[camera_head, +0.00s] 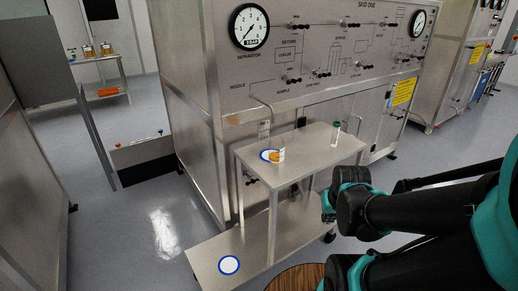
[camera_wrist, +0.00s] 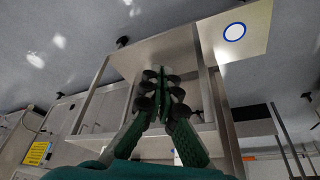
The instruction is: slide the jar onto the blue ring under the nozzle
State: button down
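The jar (camera_head: 279,153), small and clear with amber contents, stands upright on the steel cart top. A blue ring with a pale centre (camera_head: 264,155) lies at the jar's left; the jar seems to overlap its right side, so I cannot tell how centred it is. A thin bent tube (camera_head: 262,101), likely the nozzle, comes off the panel above. My gripper (camera_wrist: 160,72) shows green fingers in the wrist view, tips together with nothing seen between them. Its fingers are not clear in the head view, where my wrist is right of the cart.
A green-capped vial (camera_head: 335,134) stands at the right of the cart top (camera_head: 310,150). Another blue ring (camera_head: 229,265) lies on the low shelf (camera_head: 255,240), also in the wrist view (camera_wrist: 235,32). The steel panel skid (camera_head: 225,85) stands close behind.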

aim_at(276, 144)
jog(key=i+l, duration=0.3)
jog(key=l, duration=0.25)
jog(key=l+u, duration=0.1)
jog(key=u, duration=1.55)
jog(key=i+l, duration=0.05)
